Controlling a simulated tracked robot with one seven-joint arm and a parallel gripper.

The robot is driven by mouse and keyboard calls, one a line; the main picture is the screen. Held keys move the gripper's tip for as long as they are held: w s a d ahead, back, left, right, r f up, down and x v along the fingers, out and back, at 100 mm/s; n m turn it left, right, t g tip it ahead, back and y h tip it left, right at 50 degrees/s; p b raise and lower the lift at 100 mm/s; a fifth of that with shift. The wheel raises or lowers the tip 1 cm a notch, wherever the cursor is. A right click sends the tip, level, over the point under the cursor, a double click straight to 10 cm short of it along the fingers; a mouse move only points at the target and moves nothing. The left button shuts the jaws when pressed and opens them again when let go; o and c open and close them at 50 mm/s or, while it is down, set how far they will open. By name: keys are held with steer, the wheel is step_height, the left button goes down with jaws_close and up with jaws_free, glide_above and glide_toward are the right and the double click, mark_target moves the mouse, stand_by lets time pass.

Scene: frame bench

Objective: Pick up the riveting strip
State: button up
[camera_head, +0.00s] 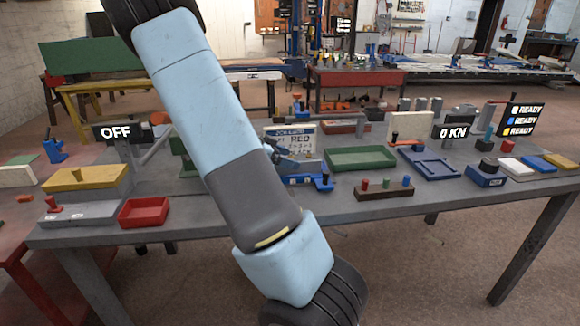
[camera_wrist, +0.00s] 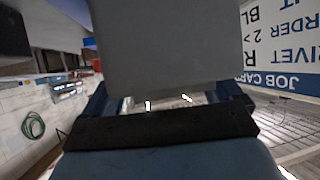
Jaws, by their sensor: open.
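In the wrist view my gripper (camera_wrist: 167,98) shows as a dark bar with a blue finger at each side, spread apart. A plain grey slab (camera_wrist: 168,45) fills the space beyond and between the fingers; I cannot tell what it is or whether it touches them. I cannot make out the riveting strip for certain in either view. The job card (camera_head: 290,137) stands on the bench behind my arm, and it also shows large and upside down in the wrist view (camera_wrist: 283,45). In the head view my arm crosses the middle and hides part of the bench; my gripper is not clearly seen there.
The grey bench (camera_head: 330,208) holds a green tray (camera_head: 361,158), a blue tool (camera_head: 318,181), a wooden block with coloured pegs (camera_head: 384,191), a red bin (camera_head: 144,212) and a yellow-topped block (camera_head: 85,178). An OFF sign (camera_head: 115,132) and a 0 KN display (camera_head: 453,132) stand upright.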

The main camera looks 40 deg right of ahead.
steer(key=c, duration=1.4)
steer(key=shift+c, duration=0.4)
steer(key=shift+r, duration=0.1)
